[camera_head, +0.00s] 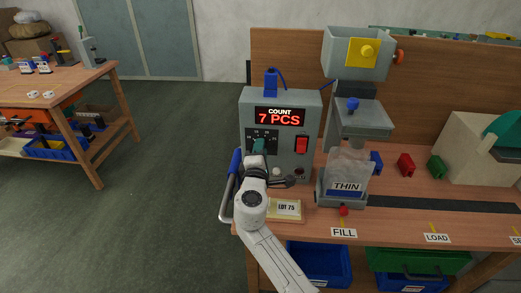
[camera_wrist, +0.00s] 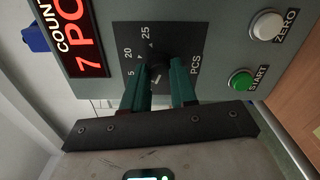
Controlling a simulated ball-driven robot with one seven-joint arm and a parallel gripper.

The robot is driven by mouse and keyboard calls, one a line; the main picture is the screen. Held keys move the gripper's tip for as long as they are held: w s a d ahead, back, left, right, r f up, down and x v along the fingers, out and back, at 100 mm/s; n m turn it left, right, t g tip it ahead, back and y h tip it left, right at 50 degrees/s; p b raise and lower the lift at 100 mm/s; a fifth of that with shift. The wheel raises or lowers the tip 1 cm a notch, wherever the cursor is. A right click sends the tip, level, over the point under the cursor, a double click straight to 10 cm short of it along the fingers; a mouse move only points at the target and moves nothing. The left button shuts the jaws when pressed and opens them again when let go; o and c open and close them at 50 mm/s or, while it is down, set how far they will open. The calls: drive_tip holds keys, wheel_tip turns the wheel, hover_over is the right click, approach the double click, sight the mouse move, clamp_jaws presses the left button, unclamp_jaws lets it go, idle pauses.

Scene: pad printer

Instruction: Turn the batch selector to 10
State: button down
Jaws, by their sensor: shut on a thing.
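The batch selector, a dark round knob (camera_wrist: 159,68), sits on a black dial plate marked PCS on the front of the grey counter box (camera_head: 307,110). My gripper (camera_wrist: 159,80) has its two teal fingers on either side of the knob, shut on it. In the head view my gripper (camera_head: 260,147) covers the knob. The wrist view is turned sideways and shows 20, 25 and a mark ending in 5; other marks are hidden. I cannot tell which number the pointer faces. The red display (camera_head: 279,117) reads COUNT 7 PCS.
A red switch (camera_head: 302,145) is right of the dial. A green START button (camera_wrist: 241,79) and white ZERO button (camera_wrist: 267,25) are close by. A clear bag labelled THIN (camera_head: 347,170) stands under the hopper (camera_head: 356,55). A LOT 75 card (camera_head: 287,208) lies in front.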

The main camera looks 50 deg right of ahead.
drive_tip(key=shift+f, duration=0.1)
idle(0.4)
drive_tip(key=c, duration=0.9)
unclamp_jaws()
drive_tip(key=shift+a, duration=0.1)
drive_tip(key=v, duration=1)
drive_tip(key=shift+s+a, duration=0.25)
